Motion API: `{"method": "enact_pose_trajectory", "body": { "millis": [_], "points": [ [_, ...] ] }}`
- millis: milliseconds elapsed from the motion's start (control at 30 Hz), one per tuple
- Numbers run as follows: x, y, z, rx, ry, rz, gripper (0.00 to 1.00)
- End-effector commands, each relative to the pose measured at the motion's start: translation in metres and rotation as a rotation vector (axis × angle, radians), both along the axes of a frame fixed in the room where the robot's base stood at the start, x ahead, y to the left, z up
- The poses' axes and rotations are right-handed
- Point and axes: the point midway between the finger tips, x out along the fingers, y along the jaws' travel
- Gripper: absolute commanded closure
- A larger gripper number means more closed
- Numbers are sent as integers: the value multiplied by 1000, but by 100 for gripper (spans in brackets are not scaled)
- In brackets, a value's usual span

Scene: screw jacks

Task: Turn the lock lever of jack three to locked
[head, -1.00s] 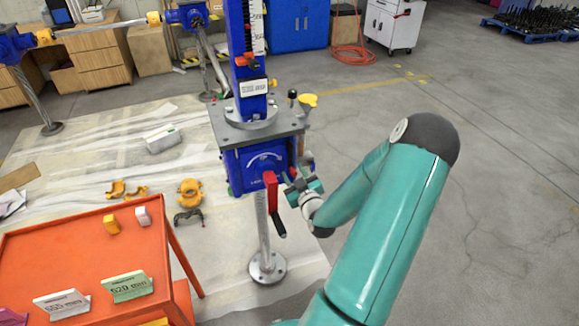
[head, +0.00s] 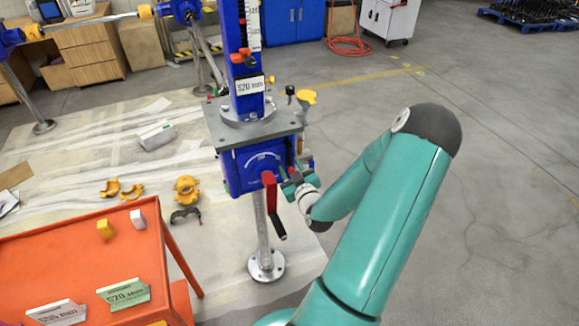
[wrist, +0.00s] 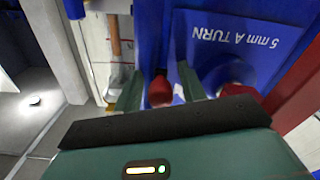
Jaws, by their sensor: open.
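My gripper (head: 291,184) is at the jack's right side, just right of the crank. In the wrist view my open gripper (wrist: 160,82) has one green finger on each side of a red lever-like part (wrist: 160,92), close to the blue housing. I cannot tell whether the fingers touch it. The lever's locked mark and the jack's number are not readable.
In the wrist view a red knob (wrist: 237,90) is right of the fingers, below "5 mm A TURN", with a red bar (wrist: 298,80) beyond. An orange table (head: 60,255) with cards stands at lower left. Orange clamps (head: 186,188) lie on the floor sheet.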

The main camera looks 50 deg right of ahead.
Motion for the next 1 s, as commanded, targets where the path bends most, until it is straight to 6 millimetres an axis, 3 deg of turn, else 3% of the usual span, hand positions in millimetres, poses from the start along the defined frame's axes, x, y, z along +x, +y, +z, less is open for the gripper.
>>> {"method": "enact_pose_trajectory", "body": {
  "millis": [233, 467, 767, 1000],
  "points": [
    [-1, 1, 0, 0, 0, 0, 59],
    [-1, 1, 0, 0, 0, 1, 100],
    [1, -1, 0, -7, 5, 2, 100],
    [1, -14, 0, -57, 33, 2, 100]
  ]
}}
